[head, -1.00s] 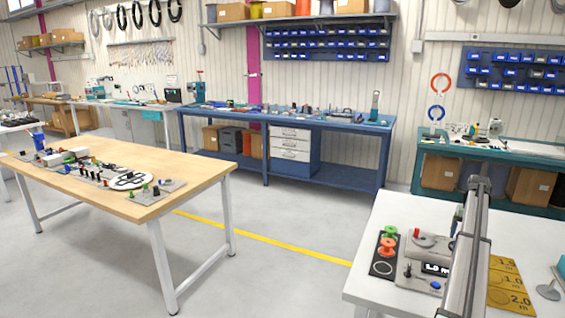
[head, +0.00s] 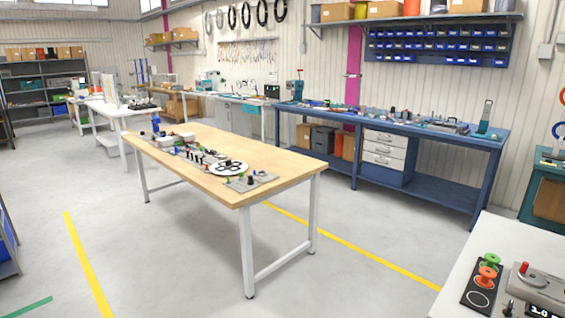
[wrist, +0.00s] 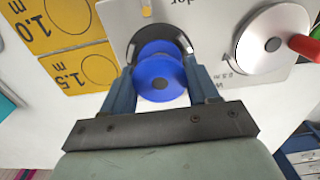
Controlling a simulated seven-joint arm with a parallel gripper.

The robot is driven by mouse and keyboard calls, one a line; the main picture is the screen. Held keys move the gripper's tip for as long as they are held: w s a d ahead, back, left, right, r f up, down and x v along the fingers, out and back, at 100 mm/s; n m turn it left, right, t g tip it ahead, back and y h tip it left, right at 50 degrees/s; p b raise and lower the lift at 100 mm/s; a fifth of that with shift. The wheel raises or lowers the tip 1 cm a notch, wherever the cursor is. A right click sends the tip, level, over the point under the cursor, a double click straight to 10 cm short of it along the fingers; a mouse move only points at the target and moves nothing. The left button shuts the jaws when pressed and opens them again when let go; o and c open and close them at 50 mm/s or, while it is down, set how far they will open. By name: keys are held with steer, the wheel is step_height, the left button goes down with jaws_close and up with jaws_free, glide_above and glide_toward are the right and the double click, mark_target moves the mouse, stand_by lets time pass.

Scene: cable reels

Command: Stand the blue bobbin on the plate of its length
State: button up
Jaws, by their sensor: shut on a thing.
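The blue bobbin (wrist: 158,78) is between the two fingers of my gripper (wrist: 165,92) in the wrist view. The gripper is shut on it. A dark curved edge shows just beyond the bobbin, over the pale grey winder plate; I cannot tell whether the bobbin touches it. Yellow length plates marked 1.0 m (wrist: 42,20) and 1.5 m (wrist: 75,75), each with a printed circle, lie at the left of the wrist view with no bobbin on the visible parts. The 2.0 m plate is out of view. The head view shows neither gripper nor blue bobbin.
The winder has a round disc (wrist: 272,42) and red handle (wrist: 304,46). In the head view its display (head: 541,311), partly cut off, reads 1.0. Orange (head: 487,272) and green (head: 491,259) bobbins stand on a black board (head: 477,297). A wooden table (head: 215,160) stands apart, left.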

steer(key=shift+r, duration=3.8)
steer(key=shift+c, duration=0.3)
steer(key=shift+s+d, duration=0.2)
steer(key=s+f, duration=0.2)
steer(key=s, duration=0.2)
steer(key=s+d+f, duration=0.1)
steer(key=s+f, duration=0.1)
steer(key=s, duration=0.2)
steer(key=s+d+f, duration=0.1)
steer(key=s+f, duration=0.2)
steer(key=s, duration=0.2)
steer(key=shift+s+d+f, duration=0.1)
steer(key=shift+d, duration=0.1)
steer(key=shift+f, duration=2.15)
steer(key=shift+f, duration=0.25)
